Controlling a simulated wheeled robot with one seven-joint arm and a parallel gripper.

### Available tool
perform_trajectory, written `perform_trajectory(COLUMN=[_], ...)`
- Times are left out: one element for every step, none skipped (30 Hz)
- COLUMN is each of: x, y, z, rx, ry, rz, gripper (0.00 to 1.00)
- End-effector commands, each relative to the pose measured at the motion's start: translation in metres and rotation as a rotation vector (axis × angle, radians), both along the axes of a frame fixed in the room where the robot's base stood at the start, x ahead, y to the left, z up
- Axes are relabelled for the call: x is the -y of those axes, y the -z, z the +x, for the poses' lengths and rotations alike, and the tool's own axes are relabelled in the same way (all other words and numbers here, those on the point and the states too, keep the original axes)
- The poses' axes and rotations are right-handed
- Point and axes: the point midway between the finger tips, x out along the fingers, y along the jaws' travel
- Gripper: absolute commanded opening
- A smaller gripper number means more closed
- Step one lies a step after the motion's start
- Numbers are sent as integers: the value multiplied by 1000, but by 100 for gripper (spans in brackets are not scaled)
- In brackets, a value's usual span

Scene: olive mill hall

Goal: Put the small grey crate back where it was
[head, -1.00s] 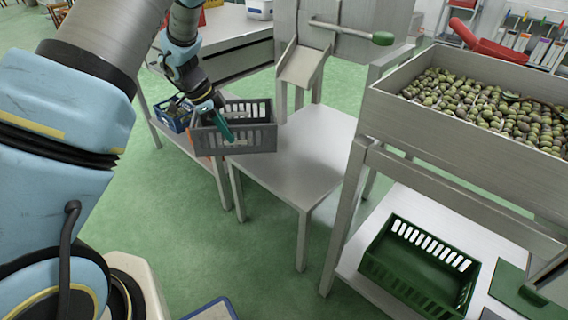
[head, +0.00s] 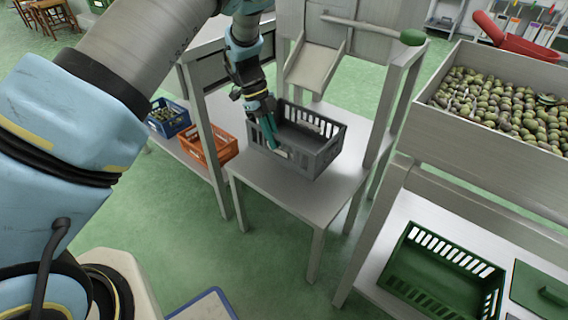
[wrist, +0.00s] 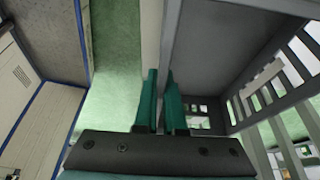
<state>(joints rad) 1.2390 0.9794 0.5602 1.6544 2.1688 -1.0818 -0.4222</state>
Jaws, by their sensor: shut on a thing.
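The small grey crate (head: 312,140) has slotted walls and is empty as far as I see. In the head view it is over the low metal table (head: 290,192) under the chute; I cannot tell whether its base touches the top. My gripper (head: 270,132) is shut on the crate's near left wall, coming from above. In the wrist view the green fingers (wrist: 160,100) straddle the wall of the crate (wrist: 235,45), with its inside to the right.
A blue crate (head: 168,119) and an orange crate (head: 222,150) stand on a low shelf to the left. A metal chute (head: 314,66) is behind the table. A green crate (head: 405,285) and a bin of olives (head: 480,150) are to the right.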

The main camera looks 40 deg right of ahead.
Motion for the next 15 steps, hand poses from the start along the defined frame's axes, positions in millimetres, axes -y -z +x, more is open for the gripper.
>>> perform_trajectory(x=[1, 1, 1, 1, 1, 1, 1, 0, 0, 0, 0, 0, 0, 0, 1], y=[1, 3, 6, 9, 13, 20, 26, 31, 39, 45, 50, 56, 60, 62, 65], z=[-1, -2, -2, -2, -2, -2, -2, -2, -1, -1, -1, -1, -1, -1, -1], rx=[-1, -1, -1, -2, -2, -2, -1, -1, -2, -3, -2, -1, -1, -1, -1], ry=[5, 7, 8, 8, 8, 8, 8, 8, 7, 7, 5, 6, 6, 6, 7], rz=[0, 0, 0, 0, 0, 1, 2, 2, 2, 2, 2, 1, 1, 1, 0], gripper=[0, 0, 0, 0, 0, 0, 0, 0, 0, 0, 0, 0, 0, 0, 0])
